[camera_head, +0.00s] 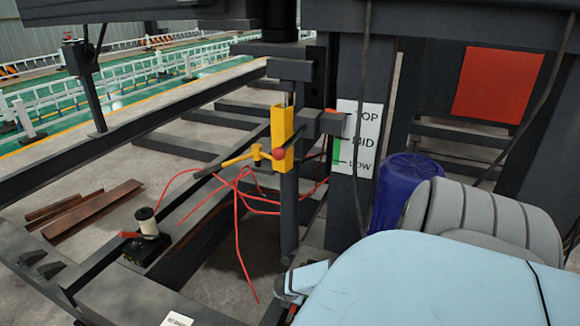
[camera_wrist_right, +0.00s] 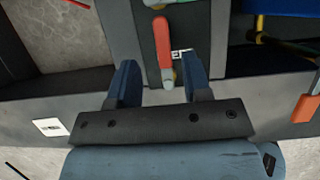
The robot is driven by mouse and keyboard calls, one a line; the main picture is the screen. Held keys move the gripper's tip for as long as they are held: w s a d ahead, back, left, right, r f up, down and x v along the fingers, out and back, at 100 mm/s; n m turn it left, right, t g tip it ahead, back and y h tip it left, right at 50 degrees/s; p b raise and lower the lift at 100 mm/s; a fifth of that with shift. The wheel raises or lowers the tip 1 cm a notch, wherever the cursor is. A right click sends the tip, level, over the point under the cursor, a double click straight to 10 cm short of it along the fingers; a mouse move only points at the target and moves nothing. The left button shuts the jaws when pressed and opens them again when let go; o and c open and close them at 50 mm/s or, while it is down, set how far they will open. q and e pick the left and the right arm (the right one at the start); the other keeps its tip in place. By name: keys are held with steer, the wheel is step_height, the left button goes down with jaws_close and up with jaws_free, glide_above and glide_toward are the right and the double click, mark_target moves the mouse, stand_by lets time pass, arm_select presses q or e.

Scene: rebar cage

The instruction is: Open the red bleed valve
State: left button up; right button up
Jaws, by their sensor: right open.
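My right gripper (camera_wrist_right: 162,82) is open. Its two dark blue fingers stand either side of the handle's lower end, with a gap on each side. In the head view my light blue right arm comes in from the lower right, and part of the right gripper (camera_head: 288,287) shows at its left end. A small red piece (camera_head: 292,311) shows just below it, mostly hidden. My left gripper is not in view.
A yellow block (camera_head: 282,138) with a red ball and yellow lever stands on a post, with red hoses hanging near. A white level plate (camera_head: 356,138), a blue drum (camera_head: 403,185) and a black device (camera_head: 146,247) with a white cylinder are nearby. Dark steel beams surround them.

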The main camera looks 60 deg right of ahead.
steer(key=p+v, duration=0.2)
steer(key=v, duration=0.6)
steer(key=shift+a, duration=0.1)
